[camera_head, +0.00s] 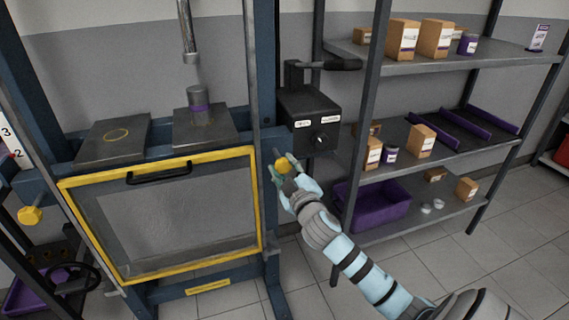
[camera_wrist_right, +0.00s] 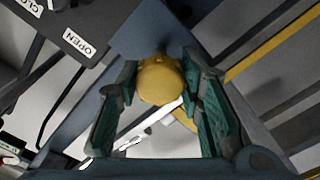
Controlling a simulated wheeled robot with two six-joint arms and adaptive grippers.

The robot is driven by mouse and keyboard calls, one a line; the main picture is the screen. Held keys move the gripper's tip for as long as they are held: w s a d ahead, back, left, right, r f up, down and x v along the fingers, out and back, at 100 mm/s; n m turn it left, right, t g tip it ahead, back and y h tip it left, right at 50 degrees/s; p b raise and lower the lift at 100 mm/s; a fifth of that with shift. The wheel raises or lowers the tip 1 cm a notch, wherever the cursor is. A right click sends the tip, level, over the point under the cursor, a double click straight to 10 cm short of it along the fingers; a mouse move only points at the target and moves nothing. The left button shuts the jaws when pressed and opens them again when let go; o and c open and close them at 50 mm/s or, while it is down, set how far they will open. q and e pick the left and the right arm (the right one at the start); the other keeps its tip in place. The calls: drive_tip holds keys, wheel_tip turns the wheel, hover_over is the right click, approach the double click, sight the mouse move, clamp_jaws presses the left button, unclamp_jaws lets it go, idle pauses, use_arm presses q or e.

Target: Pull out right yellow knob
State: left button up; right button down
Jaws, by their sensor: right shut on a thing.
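The right yellow knob (camera_head: 282,165) sits on the right blue post of the press frame. My right gripper (camera_head: 278,168) is at this knob, with its fingers shut on it. In the right wrist view the round yellow knob (camera_wrist_right: 160,80) lies between the tips of the two green finger pads (camera_wrist_right: 160,98). The knob's shaft is hidden behind its head. A second yellow knob (camera_head: 30,215) is on the left post, with no gripper near it. My left gripper is not in view.
A yellow-framed guard (camera_head: 258,205) with a black handle (camera_head: 159,173) covers the press front, left of my right gripper. A black control box (camera_head: 308,115) with a lever is just above it. Shelves with boxes and a purple bin (camera_head: 372,212) stand to the right.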

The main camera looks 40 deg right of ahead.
drive_tip(key=shift+f, duration=0.1)
drive_tip(key=c, duration=1.4)
unclamp_jaws()
drive_tip(key=shift+o, duration=0.2)
drive_tip(key=shift+s, duration=0.2)
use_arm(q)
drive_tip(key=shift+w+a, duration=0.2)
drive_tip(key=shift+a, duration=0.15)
use_arm(e)
drive_tip(key=v, duration=1.2)
drive_tip(key=shift+w, duration=0.15)
